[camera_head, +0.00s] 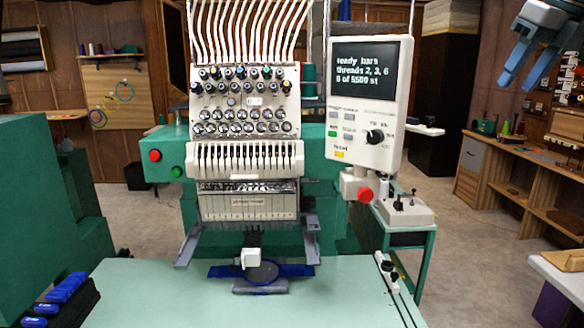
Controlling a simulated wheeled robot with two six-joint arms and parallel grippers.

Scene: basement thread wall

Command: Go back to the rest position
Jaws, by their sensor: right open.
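My right gripper (524,68) hangs in the upper right corner of the head view. Its two blue fingers are spread apart and point down to the left, with nothing between them. It is in the air, to the right of the machine's control panel and apart from everything. My left gripper is not in the view. The embroidery machine (245,130) stands in the middle. Its screen (364,68) reads "ready bars threads 2, 3, 6" and "0 of 5500 st". A blue hoop (262,271) sits under the needle head at the green table.
The pale green table (180,295) fills the front and is mostly bare. A dark rack of blue-handled items (60,298) is at its left front. A green side stand (408,235) holds a small grey box. Wooden shelving (520,185) lines the right. Open floor lies between.

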